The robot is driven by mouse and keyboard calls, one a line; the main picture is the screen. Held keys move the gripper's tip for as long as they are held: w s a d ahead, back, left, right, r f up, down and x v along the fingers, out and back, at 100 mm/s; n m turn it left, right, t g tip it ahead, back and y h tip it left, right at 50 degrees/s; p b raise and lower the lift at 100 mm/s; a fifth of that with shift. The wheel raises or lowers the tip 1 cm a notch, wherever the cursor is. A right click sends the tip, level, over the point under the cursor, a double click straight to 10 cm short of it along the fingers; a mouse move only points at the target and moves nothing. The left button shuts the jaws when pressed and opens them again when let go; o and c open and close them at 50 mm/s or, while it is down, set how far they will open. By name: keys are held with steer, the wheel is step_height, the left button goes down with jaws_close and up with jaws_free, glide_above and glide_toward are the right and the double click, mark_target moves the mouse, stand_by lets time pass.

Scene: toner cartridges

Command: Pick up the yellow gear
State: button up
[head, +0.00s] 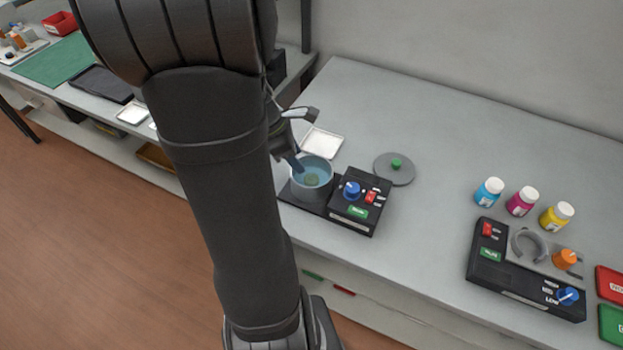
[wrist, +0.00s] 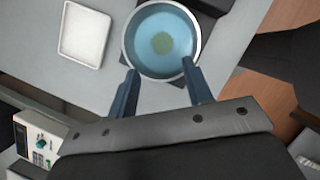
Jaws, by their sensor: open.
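A small round yellow-green piece, which looks like the yellow gear (head: 312,180), lies in blue liquid inside a grey round pot (head: 327,183). In the wrist view the gear (wrist: 162,43) looks olive through the liquid, near the middle of the pot (wrist: 128,42); its teeth are hard to make out. My gripper (wrist: 159,68) is open and empty, with its two blue fingers apart at the near rim of the pot. In the head view my gripper (head: 294,160) is at the pot's left rim, partly hidden by my arm. The gear is apart from the fingers.
The pot stands on a black device with a blue knob (head: 352,190). A white tray (head: 322,142) lies behind it, and a grey lid with a green knob (head: 395,168) lies to the right. Several bottles and a second black device (head: 515,280) stand farther right.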

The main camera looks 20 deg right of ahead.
mark_target(311, 177)
steer(key=shift+x, duration=4)
steer(key=shift+s, duration=0.15)
steer(key=shift+c, duration=0.3)
steer(key=c, duration=0.7)
